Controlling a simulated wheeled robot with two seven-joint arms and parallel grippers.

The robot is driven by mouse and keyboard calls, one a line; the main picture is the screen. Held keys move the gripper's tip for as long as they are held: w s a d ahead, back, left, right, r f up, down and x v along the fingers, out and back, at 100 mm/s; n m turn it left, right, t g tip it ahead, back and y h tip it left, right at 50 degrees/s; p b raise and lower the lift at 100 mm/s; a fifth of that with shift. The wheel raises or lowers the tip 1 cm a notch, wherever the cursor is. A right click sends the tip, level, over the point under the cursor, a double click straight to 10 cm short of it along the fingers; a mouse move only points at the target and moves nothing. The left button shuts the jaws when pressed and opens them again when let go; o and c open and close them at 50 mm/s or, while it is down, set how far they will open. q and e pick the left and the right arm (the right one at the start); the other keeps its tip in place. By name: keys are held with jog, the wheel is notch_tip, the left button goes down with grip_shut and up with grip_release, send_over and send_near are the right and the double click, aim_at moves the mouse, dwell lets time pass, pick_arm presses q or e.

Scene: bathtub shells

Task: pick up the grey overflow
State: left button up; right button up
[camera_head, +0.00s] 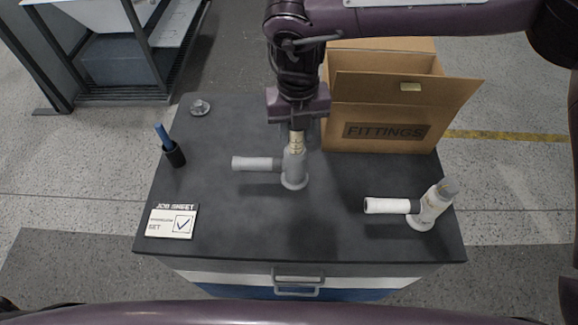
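The grey overflow (262,164) stands on the dark top of the cabinet, near its middle, with a round foot and a ribbed side pipe pointing left. My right gripper (297,143) comes down from above onto its upright part. The pale fingers are at the top of that part and hide some of it. The fingers are seen nearly edge-on, so I cannot tell whether they are closed on it. A similar overflow with a white side pipe (386,205) stands apart at the right. My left gripper is not in view.
An open cardboard box marked FITTINGS (385,112) stands at the back right, close to my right gripper. A dark cup with a blue pen (174,153), a small metal part (200,107) and a job sheet card (171,221) are at the left. The front middle of the cabinet top (270,225) is clear.

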grip_shut()
jog(key=shift+r, duration=0.15)
